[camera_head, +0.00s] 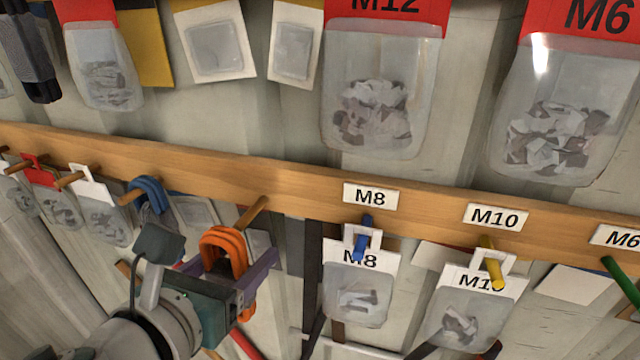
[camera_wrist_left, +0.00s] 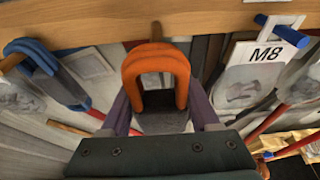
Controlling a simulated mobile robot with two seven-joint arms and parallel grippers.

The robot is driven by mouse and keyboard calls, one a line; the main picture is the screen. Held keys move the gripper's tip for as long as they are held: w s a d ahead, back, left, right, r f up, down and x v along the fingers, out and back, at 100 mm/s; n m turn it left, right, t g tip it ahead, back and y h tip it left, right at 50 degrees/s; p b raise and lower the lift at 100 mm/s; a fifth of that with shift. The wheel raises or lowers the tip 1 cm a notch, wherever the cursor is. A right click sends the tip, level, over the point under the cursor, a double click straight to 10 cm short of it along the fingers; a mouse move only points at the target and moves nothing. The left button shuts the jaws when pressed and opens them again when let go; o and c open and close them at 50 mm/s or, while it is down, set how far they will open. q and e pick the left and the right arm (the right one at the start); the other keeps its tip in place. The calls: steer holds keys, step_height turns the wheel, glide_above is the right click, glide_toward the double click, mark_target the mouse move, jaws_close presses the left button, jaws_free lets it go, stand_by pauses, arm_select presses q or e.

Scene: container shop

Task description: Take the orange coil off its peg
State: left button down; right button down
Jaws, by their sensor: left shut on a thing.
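The orange coil (camera_head: 222,240), a thick bent loop, is between the purple fingers of my left gripper (camera_head: 232,268), which is shut on it. The coil also shows upright at the centre of the left wrist view (camera_wrist_left: 156,58). A bare wooden peg (camera_head: 252,212) sticks out of the rail just behind and above the coil's top in the head view. In the left wrist view the peg (camera_wrist_left: 157,31) shows above the loop, and no peg tip is seen through it. Whether coil and peg touch cannot be told. The coil's lower part is partly hidden by the gripper.
The wooden rail (camera_head: 310,188) crosses the wall. A blue coil (camera_head: 148,190) hangs on a peg to the left. To the right, an M8 bag (camera_head: 355,295) hangs on a blue peg and an M10 bag (camera_head: 468,312) on a yellow peg. Larger bags hang above.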

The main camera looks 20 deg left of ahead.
mark_target(226, 279)
arm_select(q)
steer(key=shift+s+d, duration=0.1)
steer(key=shift+s, duration=1.65)
